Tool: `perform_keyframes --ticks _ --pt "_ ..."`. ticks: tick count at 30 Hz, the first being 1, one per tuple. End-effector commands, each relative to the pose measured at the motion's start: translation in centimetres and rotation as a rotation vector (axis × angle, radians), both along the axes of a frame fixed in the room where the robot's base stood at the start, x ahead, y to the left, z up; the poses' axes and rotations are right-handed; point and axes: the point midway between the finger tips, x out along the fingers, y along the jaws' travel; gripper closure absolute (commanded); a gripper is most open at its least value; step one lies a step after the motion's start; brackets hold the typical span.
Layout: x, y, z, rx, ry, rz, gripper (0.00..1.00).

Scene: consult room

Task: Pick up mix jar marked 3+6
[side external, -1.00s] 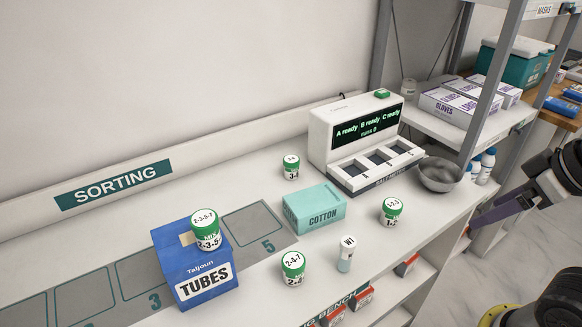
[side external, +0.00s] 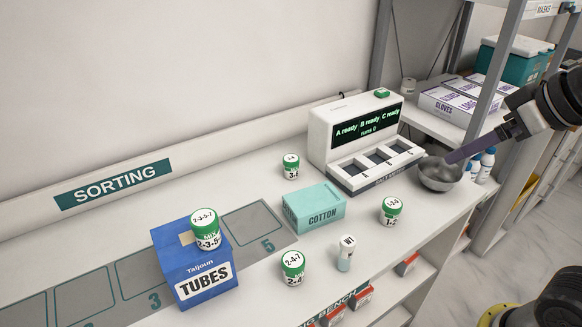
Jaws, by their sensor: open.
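A small white jar with a green lid (side external: 291,167) stands at the back of the bench, behind the cotton box; its label starts with 3, and the rest is too small to read surely. Another green-lidded jar (side external: 391,210) at the right reads about 1-2. A jar marked 2-4-7 (side external: 293,267) stands near the front edge. A jar marked 2-3-5-7 (side external: 205,230) stands on the blue tubes box. My gripper (side external: 452,158) is open and empty above the metal bowl at the right, well away from the jars. Its fingers overlap in this view.
The teal cotton box (side external: 314,210) stands in front of the back jar. A white ready-display machine (side external: 345,135) with slots stands right of it. The metal bowl (side external: 438,180), a small white-capped vial (side external: 346,254) and the blue tubes box (side external: 195,275) also occupy the bench.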

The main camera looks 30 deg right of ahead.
Motion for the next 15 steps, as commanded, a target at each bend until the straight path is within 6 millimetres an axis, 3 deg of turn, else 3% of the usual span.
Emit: perform_keyframes --ticks 3,7,11,15 --pt "5.1 0.3 2.6 0.003 -0.012 0.002 0.08" --pt "11.1 0.8 4.1 0.005 -0.014 0.005 0.08" --pt "17.3 1.6 4.2 0.006 -0.003 0.014 0.08" --pt "23.7 2.7 2.6 0.006 0.019 0.023 0.08"
